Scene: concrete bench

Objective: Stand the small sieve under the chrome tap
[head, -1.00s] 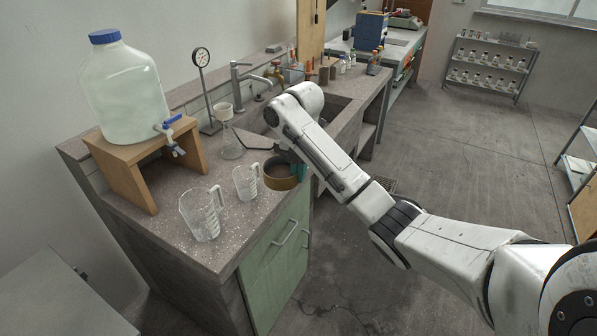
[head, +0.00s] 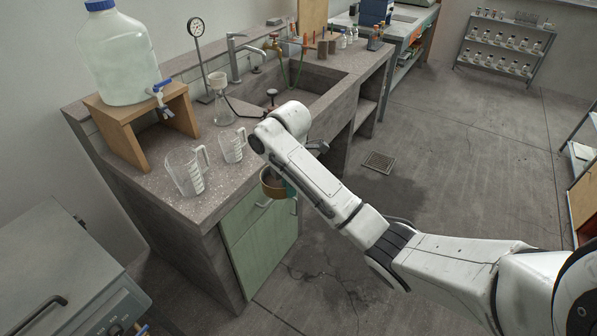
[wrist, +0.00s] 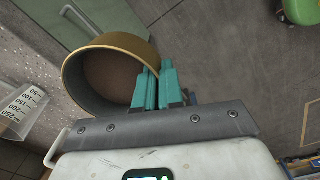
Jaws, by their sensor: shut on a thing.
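The small sieve (head: 273,188) is a round brass-coloured ring. My gripper (head: 290,189) is shut on its wall, and its teal fingers pinch the rim in the wrist view (wrist: 156,85). There the sieve (wrist: 110,43) is seen from its open side, with a brown surface inside. In the head view it hangs at the bench's front edge, before the green cabinet, and my arm partly hides it. The chrome tap (head: 234,58) stands at the back of the bench, behind the sink (head: 322,79), well away from the sieve.
Two glass measuring jugs (head: 186,174) (head: 232,147) stand near the bench's front left. A flask with a funnel (head: 222,103) stands before the tap. A brass tap (head: 273,46) is to its right. A large bottle (head: 120,58) sits on a wooden stand (head: 126,118).

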